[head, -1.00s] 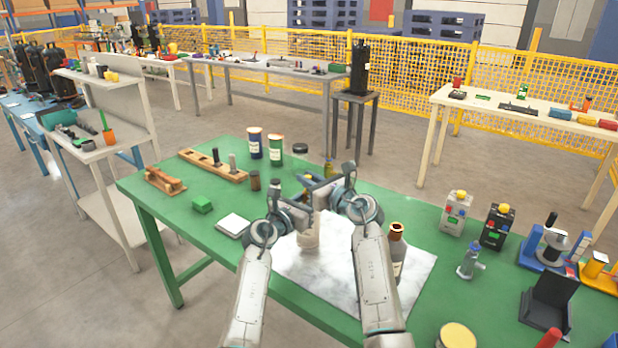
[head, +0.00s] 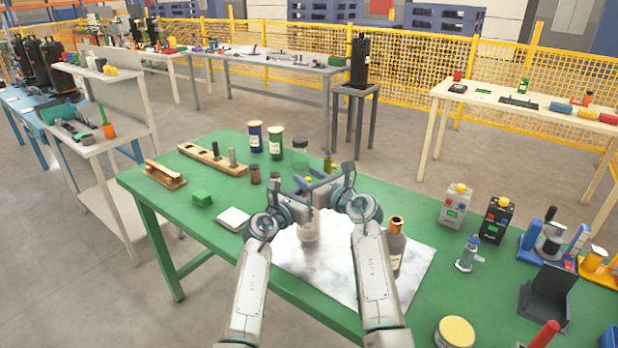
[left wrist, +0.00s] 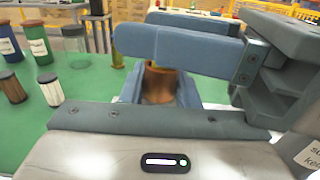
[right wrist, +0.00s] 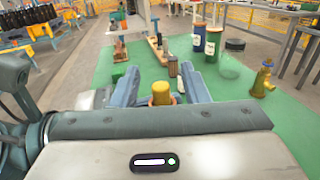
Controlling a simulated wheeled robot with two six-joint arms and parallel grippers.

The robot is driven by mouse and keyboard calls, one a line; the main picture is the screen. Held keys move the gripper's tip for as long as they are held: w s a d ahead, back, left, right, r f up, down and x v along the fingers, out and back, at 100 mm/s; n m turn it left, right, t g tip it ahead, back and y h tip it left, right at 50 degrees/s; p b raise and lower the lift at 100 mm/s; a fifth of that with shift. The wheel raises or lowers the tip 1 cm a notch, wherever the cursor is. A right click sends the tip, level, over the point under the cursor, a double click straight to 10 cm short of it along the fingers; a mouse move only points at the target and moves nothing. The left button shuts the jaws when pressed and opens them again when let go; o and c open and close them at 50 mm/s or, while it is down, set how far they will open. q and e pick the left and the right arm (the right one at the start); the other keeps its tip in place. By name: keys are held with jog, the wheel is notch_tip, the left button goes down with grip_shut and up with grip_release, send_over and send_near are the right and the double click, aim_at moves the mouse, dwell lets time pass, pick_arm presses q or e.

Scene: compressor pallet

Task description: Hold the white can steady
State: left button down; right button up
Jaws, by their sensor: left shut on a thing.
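The white can (head: 310,232) stands on the pale marbled sheet, its upper part hidden by my grippers in the head view. The left wrist view shows a copper-coloured neck (left wrist: 158,88) between my left gripper's fingers; this gripper (head: 306,205) is shut on the can. A yellow plug (right wrist: 162,92) sits in a copper ring at the top, in the right wrist view. My right gripper (head: 320,184) is just above, its blue fingers apart on both sides of the plug with visible gaps. One blue finger (left wrist: 180,42) crosses the left wrist view.
A brown bottle (head: 396,245) stands close to my right arm on the marbled sheet (head: 345,285). Beyond the grippers are a blue tin (head: 255,138), a green tin (head: 275,143) and a clear jar (head: 300,152). Two meter boxes (head: 457,207) stand at the right of the green table.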

jog(key=shift+f, duration=0.2)
jog(key=v, duration=1.2)
jog(key=shift+r, duration=0.15)
pick_arm(q)
jog(key=c, duration=1)
grip_release()
jog(key=shift+c, duration=0.2)
